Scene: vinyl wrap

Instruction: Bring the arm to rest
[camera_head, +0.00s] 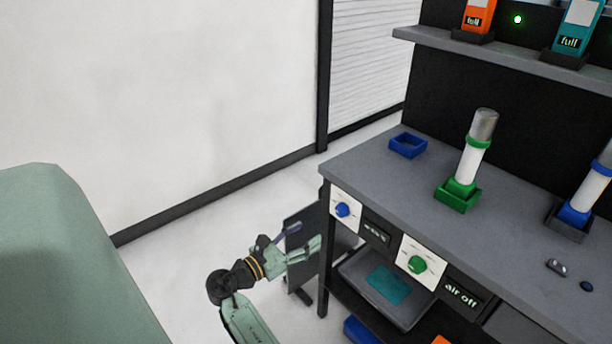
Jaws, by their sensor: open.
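My gripper (306,243) shows at the lower middle of the head view, at the end of my pale green arm. It is open, with nothing seen between its fingers. It is in front of a dark upright panel and to the left of the workbench (375,150), below the level of the bench top. My arm reaches up from the bottom edge of the picture, with a black wrist joint and yellow rings behind the gripper.
The bench top holds a blue square holder (408,145), a green-based cylinder (468,165) and a blue-based cylinder (590,190). Blue (342,210) and green (418,264) knobs line its front, above a grey tray (358,291). The floor (180,275) on the left is clear.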

